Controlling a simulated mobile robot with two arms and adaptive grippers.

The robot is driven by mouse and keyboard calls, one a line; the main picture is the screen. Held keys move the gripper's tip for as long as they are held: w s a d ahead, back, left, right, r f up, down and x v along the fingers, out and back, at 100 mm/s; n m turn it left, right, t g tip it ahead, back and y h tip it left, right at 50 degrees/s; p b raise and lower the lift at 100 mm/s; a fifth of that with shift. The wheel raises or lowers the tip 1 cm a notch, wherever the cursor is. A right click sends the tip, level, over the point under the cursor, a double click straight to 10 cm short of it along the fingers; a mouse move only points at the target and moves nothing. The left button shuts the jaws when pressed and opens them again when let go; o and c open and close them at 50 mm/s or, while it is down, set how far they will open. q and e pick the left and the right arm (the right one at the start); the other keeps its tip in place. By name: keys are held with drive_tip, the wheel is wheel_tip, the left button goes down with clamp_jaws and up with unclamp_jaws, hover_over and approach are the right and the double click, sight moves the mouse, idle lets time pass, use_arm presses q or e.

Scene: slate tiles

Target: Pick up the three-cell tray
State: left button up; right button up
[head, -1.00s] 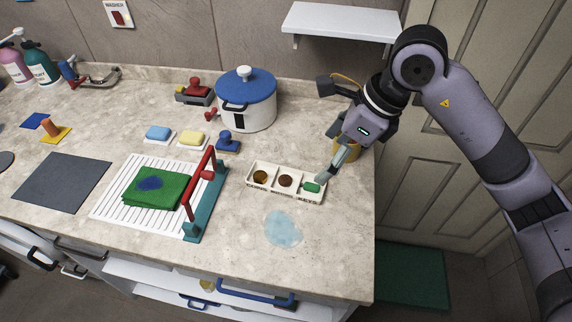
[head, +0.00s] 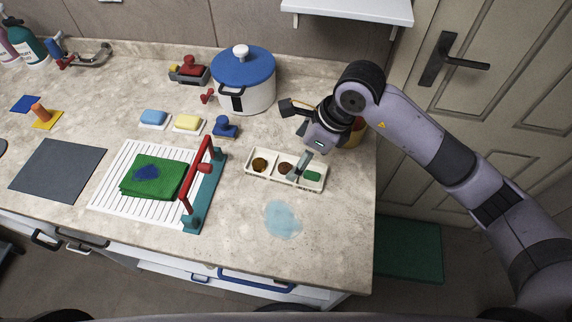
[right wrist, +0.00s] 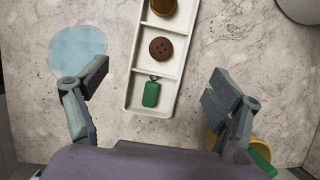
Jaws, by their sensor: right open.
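The cream three-cell tray (head: 266,181) lies flat on the counter in the head view. Its left cell holds a gold-brown round thing (head: 260,164), its middle cell a brown button (right wrist: 160,48), its right cell a green tag (right wrist: 151,94). My right gripper (head: 302,167) is above the tray's right half, pointing down. In the right wrist view its two fingers (right wrist: 160,85) are spread wide, one on each side of the tray's green-tag end (right wrist: 134,98), with nothing between them held. The fingers partly hide the tray in the head view. My left gripper is not in view.
A pale blue patch (head: 283,220) lies in front of the tray. A striped mat (head: 112,190) with a red-handled teal frame (head: 206,190) is to the left. A blue-lidded pot (head: 246,95) stands behind; a yellow container (head: 353,137) is behind right, near the counter's edge.

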sight(286, 167)
drive_tip(key=shift+a+f, duration=0.25)
drive_tip(key=shift+f, duration=0.25)
drive_tip(key=shift+a+f+p, duration=0.15)
drive_tip(key=shift+f+p, duration=0.15)
drive_tip(key=shift+p, duration=0.1)
drive_tip(key=p+x, duration=0.1)
drive_tip(key=x, duration=0.2)
drive_tip(key=shift+w+a+f+p, duration=0.1)
drive_tip(key=shift+a+f+p, duration=0.1)
drive_tip(key=shift+f+p, duration=0.1)
drive_tip(key=shift+a+f, duration=0.1)
drive_tip(key=shift+f, duration=0.25)
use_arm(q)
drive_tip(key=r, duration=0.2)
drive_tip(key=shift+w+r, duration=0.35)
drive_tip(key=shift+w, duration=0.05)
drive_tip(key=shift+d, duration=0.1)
use_arm(e)
drive_tip(key=shift+w, duration=0.1)
drive_tip(key=c, duration=1.3)
drive_tip(key=shift+o, duration=0.2)
drive_tip(key=shift+r, duration=0.1)
